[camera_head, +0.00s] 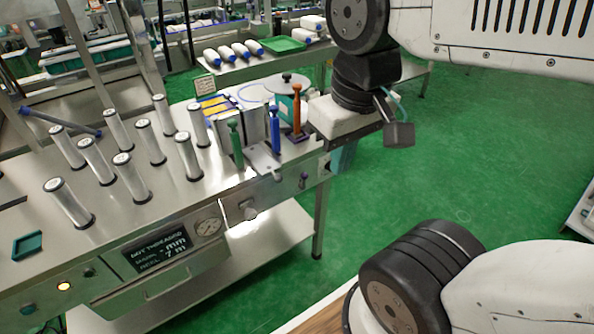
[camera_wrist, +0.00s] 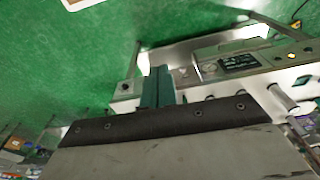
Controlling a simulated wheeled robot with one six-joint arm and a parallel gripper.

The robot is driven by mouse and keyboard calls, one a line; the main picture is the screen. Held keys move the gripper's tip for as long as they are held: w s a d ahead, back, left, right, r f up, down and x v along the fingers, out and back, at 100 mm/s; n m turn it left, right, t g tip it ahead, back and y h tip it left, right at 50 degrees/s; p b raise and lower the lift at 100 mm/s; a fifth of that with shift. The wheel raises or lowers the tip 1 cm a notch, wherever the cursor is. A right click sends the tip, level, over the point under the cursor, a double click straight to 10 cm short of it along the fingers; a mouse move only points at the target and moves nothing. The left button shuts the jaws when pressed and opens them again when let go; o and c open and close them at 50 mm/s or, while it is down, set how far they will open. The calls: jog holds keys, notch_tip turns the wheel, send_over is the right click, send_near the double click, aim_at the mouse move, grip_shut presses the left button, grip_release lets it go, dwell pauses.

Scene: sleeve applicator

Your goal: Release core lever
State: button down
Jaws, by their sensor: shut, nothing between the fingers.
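Three upright levers stand at the right end of the steel bench in the head view: a green one (camera_head: 236,145), a blue one (camera_head: 275,130) and an orange one (camera_head: 297,108). I cannot tell by any label which is the core lever. My gripper (camera_head: 342,158) hangs with teal fingers pointing down, right of the orange lever and apart from all three, around the bench's right end. In the wrist view its teal fingers (camera_wrist: 158,86) are together and empty. The levers cannot be made out clearly in the wrist view.
A back table holds white rolls and a green tray (camera_head: 283,44). Green floor at right is free.

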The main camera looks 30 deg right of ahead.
jog(key=w+d+f+g+y, duration=0.15)
jog(key=w+d, duration=0.25)
jog(key=w, duration=0.5)
jog(key=w+d+f+t, duration=0.1)
jog(key=w+d+f, duration=0.25)
jog(key=w, duration=0.45)
jog(key=w+d+f+y, duration=0.1)
jog(key=w+d+f, duration=0.4)
jog(key=d+f, duration=0.3)
jog(key=w+d+f+m+y, duration=0.1)
jog(key=w+d+f, duration=0.4)
jog(key=d+f, duration=0.3)
jog(key=shift+d+f, duration=0.2)
jog(key=shift+f, duration=0.05)
jog(key=shift+w, duration=0.1)
